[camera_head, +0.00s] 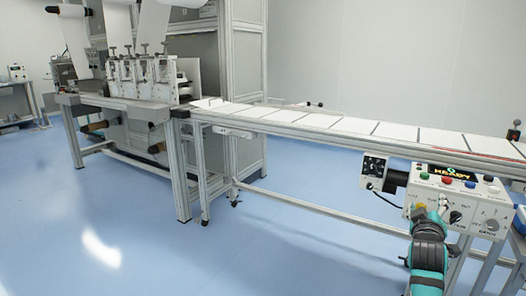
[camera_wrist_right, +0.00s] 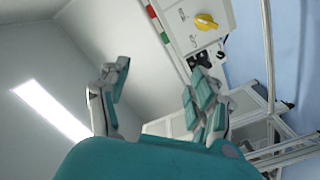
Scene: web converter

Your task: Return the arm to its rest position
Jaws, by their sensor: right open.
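My right arm comes up from the lower right in the head view, and its gripper (camera_head: 434,208) is in front of the control box (camera_head: 482,212). In the right wrist view the two fingers of this gripper (camera_wrist_right: 157,97) stand wide apart with nothing between them. The control box also shows in the right wrist view (camera_wrist_right: 206,42), with a yellow knob. I cannot tell whether the gripper touches the box. My left gripper is not in view.
A conveyor (camera_head: 330,124) with white sheets runs above and behind the control box. A small dark-faced unit (camera_head: 374,168) is fixed left of the box. The converter machine (camera_head: 140,80) stands at the back left. The blue floor (camera_head: 130,225) in front is clear.

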